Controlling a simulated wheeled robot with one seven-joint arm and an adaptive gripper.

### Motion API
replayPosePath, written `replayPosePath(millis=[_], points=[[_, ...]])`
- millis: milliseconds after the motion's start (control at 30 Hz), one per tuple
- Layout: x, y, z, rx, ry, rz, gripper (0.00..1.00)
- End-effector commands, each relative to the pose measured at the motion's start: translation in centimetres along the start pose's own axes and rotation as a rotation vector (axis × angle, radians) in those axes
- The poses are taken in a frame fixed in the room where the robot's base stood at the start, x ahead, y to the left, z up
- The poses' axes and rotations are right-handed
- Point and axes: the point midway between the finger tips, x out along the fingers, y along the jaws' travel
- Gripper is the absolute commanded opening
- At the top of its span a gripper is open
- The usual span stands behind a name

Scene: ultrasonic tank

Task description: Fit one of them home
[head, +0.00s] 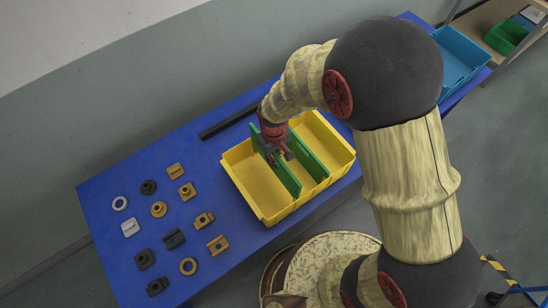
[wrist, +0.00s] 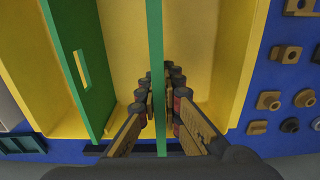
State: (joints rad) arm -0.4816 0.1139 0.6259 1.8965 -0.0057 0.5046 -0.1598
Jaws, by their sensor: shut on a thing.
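A yellow bin (head: 243,201) stands on the blue table and also shows in the wrist view (wrist: 230,72). My gripper (head: 277,147) is shut on a green divider (head: 285,179), which shows edge-on between the fingers in the wrist view (wrist: 155,45). This divider is upright over the left-middle of the bin, running front to back. Its far end shows above the back rim; its lower edge is hidden, so I cannot tell whether it touches the floor or any slots. Another green divider (head: 311,159) stands in the bin to its right; its cut-out shows in the wrist view (wrist: 72,42).
Several small tan, dark and pale parts (head: 172,239) lie on the table left of the bin. A black bar (head: 226,123) lies behind it. A blue bin (head: 460,57) is at the table's right end. A shelf with a green bin (head: 505,37) is beyond.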

Motion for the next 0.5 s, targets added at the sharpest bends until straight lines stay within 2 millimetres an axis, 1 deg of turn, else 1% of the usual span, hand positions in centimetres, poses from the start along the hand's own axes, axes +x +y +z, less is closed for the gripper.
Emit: replayPosePath(millis=[500], points=[[1.7,0.0,0.0,0.000,0.000,0.000,0.00]])
